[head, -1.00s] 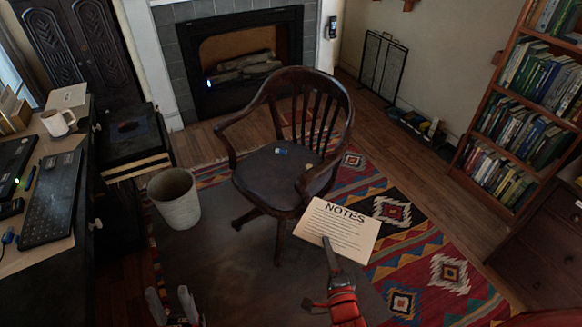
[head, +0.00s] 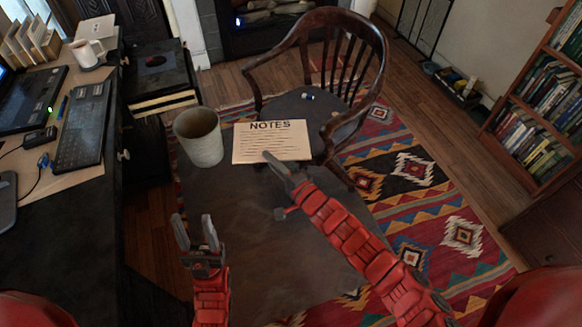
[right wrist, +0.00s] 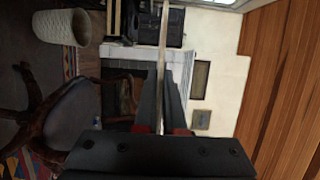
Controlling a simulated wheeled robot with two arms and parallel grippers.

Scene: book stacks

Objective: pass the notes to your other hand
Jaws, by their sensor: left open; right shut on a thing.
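The notes (head: 271,143) are a flat cream sheet headed "NOTES", with lines of text below. My right gripper (head: 272,163) is shut on their lower edge and holds them up in front of the chair. In the right wrist view the notes (right wrist: 161,60) show edge-on as a thin pale strip between the fingers of my right gripper (right wrist: 162,105). My left gripper (head: 196,234) is open and empty, with its fingers pointing up, below and to the left of the notes. The two grippers are apart.
A wooden armchair (head: 316,106) stands behind the notes. A pale waste bin (head: 199,138) stands left of them. The desk with a keyboard (head: 82,125) and a white mug (head: 87,51) runs along the left. A bookcase (head: 545,125) stands at the right. Patterned rug covers the floor.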

